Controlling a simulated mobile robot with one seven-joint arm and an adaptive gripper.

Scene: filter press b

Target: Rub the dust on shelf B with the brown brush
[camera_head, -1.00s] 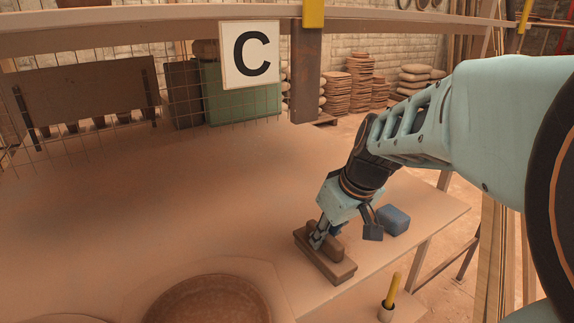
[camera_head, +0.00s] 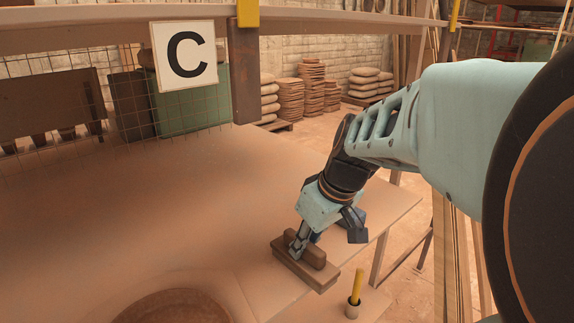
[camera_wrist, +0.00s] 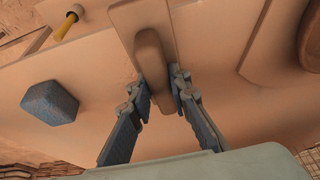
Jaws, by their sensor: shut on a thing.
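The brown brush (camera_head: 308,271), a flat block with a rounded handle, is at the front edge of the dusty board in the head view. My gripper (camera_head: 300,243) is shut on its handle from above. In the wrist view the brush handle (camera_wrist: 151,55) lies between the fingers of my gripper (camera_wrist: 160,85). I cannot tell whether the brush's underside touches the board. Brownish dust covers the board (camera_head: 190,190). The only letter sign (camera_head: 184,56) in view reads C; no B label shows.
A blue block (camera_wrist: 50,102) lies beside the brush, partly hidden in the head view. A cup with a yellow stick (camera_head: 354,300) stands in front of the board. A round brown dish (camera_head: 170,308) is at lower left. A post (camera_head: 243,75) and beam stand behind.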

